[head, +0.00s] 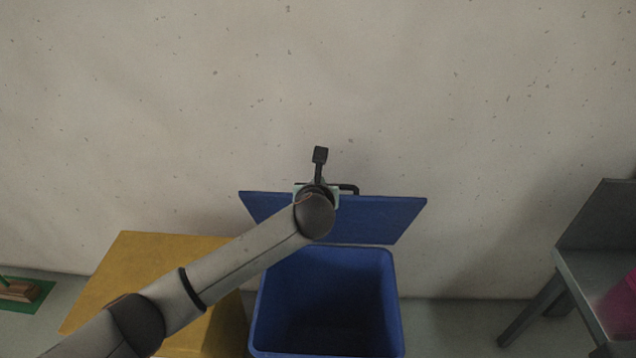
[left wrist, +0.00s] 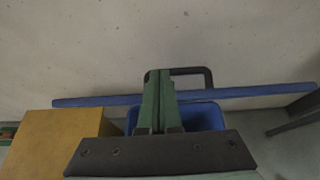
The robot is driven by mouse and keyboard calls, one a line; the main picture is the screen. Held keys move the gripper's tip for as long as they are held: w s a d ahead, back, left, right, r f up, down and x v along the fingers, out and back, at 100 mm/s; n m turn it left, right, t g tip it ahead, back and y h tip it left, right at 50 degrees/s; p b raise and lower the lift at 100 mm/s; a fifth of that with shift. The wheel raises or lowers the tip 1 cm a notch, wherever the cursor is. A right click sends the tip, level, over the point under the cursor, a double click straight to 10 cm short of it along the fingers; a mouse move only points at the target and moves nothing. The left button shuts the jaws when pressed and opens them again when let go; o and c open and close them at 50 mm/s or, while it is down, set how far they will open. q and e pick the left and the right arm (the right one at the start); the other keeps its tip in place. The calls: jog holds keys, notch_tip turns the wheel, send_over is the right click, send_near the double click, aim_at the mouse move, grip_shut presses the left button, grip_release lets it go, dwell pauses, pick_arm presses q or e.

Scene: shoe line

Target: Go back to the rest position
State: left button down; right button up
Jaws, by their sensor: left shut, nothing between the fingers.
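My left arm reaches in from the lower left in the head view. Its left gripper (head: 320,155) is at the open lid of the blue bin, its tip standing out against the wall above the lid. In the left wrist view the green fingers of the left gripper (left wrist: 159,78) are together with nothing between them. They overlap the black lid handle (left wrist: 207,76) in the picture; I cannot tell whether they touch it. My right gripper is in neither view.
The blue bin (head: 392,300) stands near the wall, with its blue lid (head: 385,217) raised and its inside dark. A yellow box (head: 120,270) stands left of it. A grey chair (head: 590,265) with a pink item is at the right. A green mat (head: 30,299) lies far left.

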pick_arm(q)
jog(key=shift+v, duration=1.25)
jog(key=s+f+n+g+h, duration=0.2)
jog(key=s+f+n, duration=0.45)
jog(key=f, duration=0.25)
jog(key=s+f+n+g+h, duration=0.1)
jog(key=s+f+n+h, duration=0.1)
jog(key=s+f+n, duration=0.5)
jog(key=s+a+f+n, duration=0.5)
jog(key=s+a+n, duration=0.1)
jog(key=s+n, duration=0.3)
jog(key=s+a+f+n+y, duration=0.1)
jog(key=s+a+f+n, duration=0.5)
jog(key=s+n, duration=0.4)
jog(key=shift+a+f+n+y, duration=0.2)
jog(key=shift+a+n+y, duration=0.1)
jog(key=shift+a+n, duration=0.45)
jog(key=shift+s, duration=0.1)
jog(key=shift+a, duration=0.1)
